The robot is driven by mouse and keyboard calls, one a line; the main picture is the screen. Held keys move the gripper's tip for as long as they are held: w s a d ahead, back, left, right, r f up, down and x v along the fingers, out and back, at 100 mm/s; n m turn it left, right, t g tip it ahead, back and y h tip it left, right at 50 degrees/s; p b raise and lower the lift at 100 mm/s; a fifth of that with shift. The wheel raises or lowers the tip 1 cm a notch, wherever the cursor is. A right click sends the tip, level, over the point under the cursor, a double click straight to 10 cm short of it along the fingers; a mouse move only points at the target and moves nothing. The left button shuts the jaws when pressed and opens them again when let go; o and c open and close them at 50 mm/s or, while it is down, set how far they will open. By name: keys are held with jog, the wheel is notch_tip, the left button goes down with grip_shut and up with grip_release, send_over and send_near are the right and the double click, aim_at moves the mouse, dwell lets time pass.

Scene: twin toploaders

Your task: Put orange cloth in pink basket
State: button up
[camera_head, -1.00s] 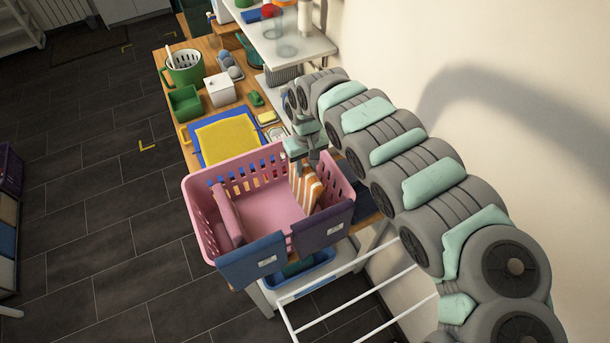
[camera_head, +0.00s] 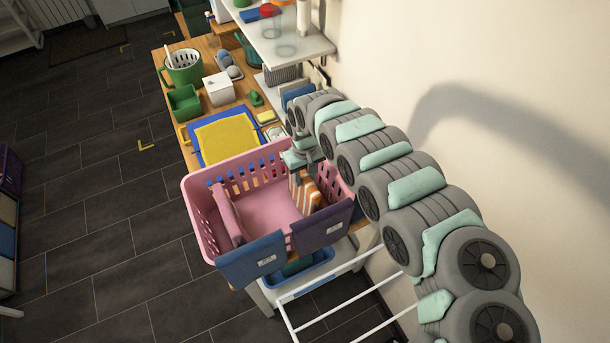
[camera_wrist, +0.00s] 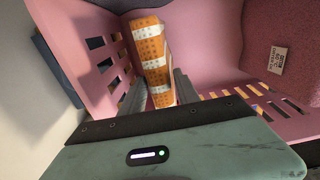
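The orange cloth (camera_head: 306,194), striped with white, is inside the pink basket (camera_head: 205,212), near its right end. My gripper (camera_head: 301,173) reaches down into the basket from above. In the wrist view, the cloth (camera_wrist: 151,50) stands between the two fingers of my gripper (camera_wrist: 160,95), which are shut on its near end. Its far end reaches out beyond the fingertips, against the pink basket's (camera_wrist: 105,52) inside. Whether the cloth touches the basket floor is hard to tell.
A pink cloth (camera_head: 228,213) with a label lies at the basket's left side. A white wall is at right.

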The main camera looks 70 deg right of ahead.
jog(key=shift+o, duration=1.4)
notch_tip(320, 180, up, 12)
jog(key=b, duration=0.1)
jog(key=shift+r, duration=0.15)
